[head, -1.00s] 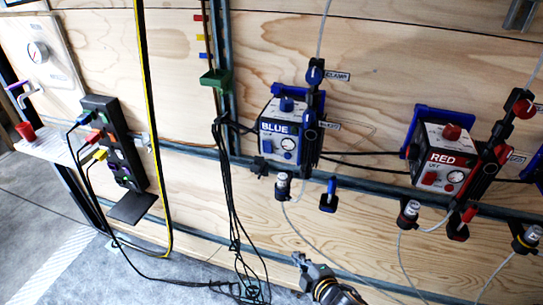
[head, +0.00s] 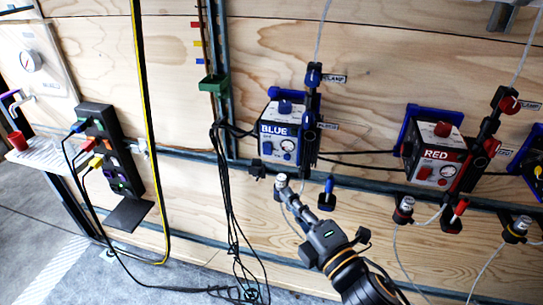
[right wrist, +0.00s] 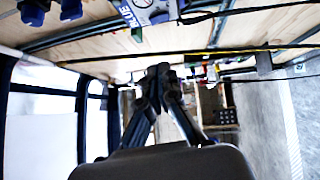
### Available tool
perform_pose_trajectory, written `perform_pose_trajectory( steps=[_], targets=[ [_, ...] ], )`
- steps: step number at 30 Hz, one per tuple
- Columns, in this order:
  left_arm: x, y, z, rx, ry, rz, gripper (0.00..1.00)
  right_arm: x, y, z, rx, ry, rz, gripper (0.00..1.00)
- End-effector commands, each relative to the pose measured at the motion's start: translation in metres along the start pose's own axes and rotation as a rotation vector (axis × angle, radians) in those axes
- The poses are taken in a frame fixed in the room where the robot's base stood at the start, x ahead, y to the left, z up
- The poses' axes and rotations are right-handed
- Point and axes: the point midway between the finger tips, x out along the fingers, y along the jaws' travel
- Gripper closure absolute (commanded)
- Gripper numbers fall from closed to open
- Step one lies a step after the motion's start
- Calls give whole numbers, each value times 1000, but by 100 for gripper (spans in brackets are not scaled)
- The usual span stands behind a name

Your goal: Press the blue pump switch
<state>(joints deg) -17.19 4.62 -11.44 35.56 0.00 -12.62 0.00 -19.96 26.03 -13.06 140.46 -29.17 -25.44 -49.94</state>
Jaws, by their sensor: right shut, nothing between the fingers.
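The blue pump (head: 279,133) is a white box with a blue frame and a "BLUE" label, mounted on the wooden wall in the head view. A small dark switch-like spot (head: 267,148) sits on its front, left of the round gauge (head: 288,145). It is too small to read its state. My right gripper (head: 288,197) is shut and empty, below the pump, apart from its front, its fingers overlapping the small capped bottle there in the picture. In the right wrist view the fingers (right wrist: 159,72) are together, with the blue pump (right wrist: 150,12) at the top edge. My left gripper is not visible.
The red pump (head: 436,153) stands to the right with its own clamp. A blue-handled valve (head: 328,195) is just right of my right gripper. Black cables (head: 228,190) hang to the left, near a power strip (head: 113,160). A metal rail runs below the pumps.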

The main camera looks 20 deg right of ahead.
Motion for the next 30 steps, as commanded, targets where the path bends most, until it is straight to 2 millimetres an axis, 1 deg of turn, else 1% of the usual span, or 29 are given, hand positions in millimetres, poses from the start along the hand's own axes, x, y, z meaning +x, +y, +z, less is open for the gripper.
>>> perform_pose_trajectory(
  steps=[5, 8, 15, 17, 18, 21, 24, 30],
  targets=[
    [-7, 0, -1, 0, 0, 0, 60, 18, 3, 0, 0, 0, 3, 100],
    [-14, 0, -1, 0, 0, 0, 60, 37, 4, 1, 0, -1, 3, 100],
    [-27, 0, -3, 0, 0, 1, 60, 89, 4, 1, 2, -2, 1, 100],
    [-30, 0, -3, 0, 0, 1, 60, 101, 4, 0, 1, -1, 2, 100],
    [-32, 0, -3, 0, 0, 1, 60, 106, 3, 5, -3, -2, -1, 100],
    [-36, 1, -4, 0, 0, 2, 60, 116, 2, 16, -1, -1, -1, 100],
    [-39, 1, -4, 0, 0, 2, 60, 122, 1, 23, 0, 0, -1, 100],
    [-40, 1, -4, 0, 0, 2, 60, 127, 0, 28, 1, 0, -1, 100]
  ],
)
